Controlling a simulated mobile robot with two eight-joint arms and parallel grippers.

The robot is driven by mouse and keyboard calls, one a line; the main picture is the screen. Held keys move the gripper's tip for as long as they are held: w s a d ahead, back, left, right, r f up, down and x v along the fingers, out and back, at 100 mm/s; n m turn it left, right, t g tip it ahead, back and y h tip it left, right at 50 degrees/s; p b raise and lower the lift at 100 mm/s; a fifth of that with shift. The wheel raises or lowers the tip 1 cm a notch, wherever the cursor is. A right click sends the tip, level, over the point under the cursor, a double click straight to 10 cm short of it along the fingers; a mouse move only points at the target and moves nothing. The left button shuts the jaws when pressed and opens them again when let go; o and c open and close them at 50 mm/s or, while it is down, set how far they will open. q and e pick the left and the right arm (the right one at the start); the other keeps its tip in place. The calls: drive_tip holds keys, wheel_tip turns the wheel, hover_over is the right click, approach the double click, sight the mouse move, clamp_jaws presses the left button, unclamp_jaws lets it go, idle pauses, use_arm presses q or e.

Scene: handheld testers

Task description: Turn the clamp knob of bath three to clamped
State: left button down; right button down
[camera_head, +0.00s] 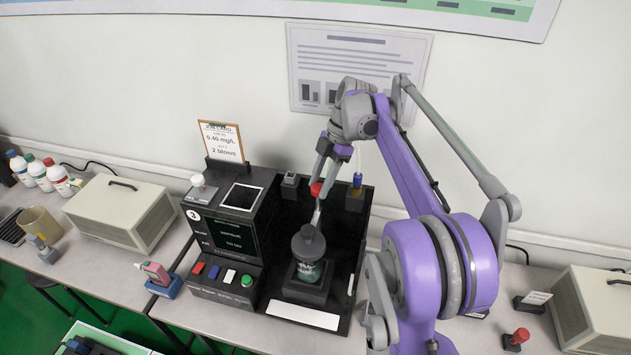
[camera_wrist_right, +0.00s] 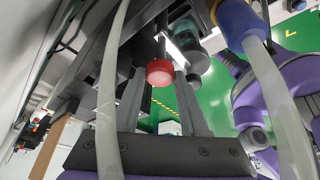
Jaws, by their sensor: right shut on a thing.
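The bath three unit (camera_head: 221,237), marked with a 3, is a black station with a dark screen and a front row of buttons. Its red clamp knob (camera_head: 316,189) sits at the top of a grey slanted bar above a dark-capped glass vessel (camera_head: 308,245). My right gripper (camera_head: 323,172) comes down from above and is shut on the knob. The right wrist view shows the red knob (camera_wrist_right: 160,72) between the two grey fingers (camera_wrist_right: 159,84). The knob's pointer or markings cannot be made out. My left gripper is not in view.
A card stand (camera_head: 222,142) stands at the station's back left. A beige case (camera_head: 122,212), capped bottles (camera_head: 43,174) and a pink handheld tester (camera_head: 155,273) are to the left. Another red-topped item (camera_head: 519,336) and a second beige case (camera_head: 597,310) are at the right.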

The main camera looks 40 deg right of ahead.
drive_tip(key=shift+c, duration=2.1)
unclamp_jaws()
drive_tip(key=shift+r, duration=0.1)
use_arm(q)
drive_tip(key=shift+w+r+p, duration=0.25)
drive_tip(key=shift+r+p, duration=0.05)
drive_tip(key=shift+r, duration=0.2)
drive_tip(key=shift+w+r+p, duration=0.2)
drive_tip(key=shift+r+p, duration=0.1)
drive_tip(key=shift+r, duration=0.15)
use_arm(e)
drive_tip(key=v, duration=1)
drive_tip(key=shift+r, duration=0.3)
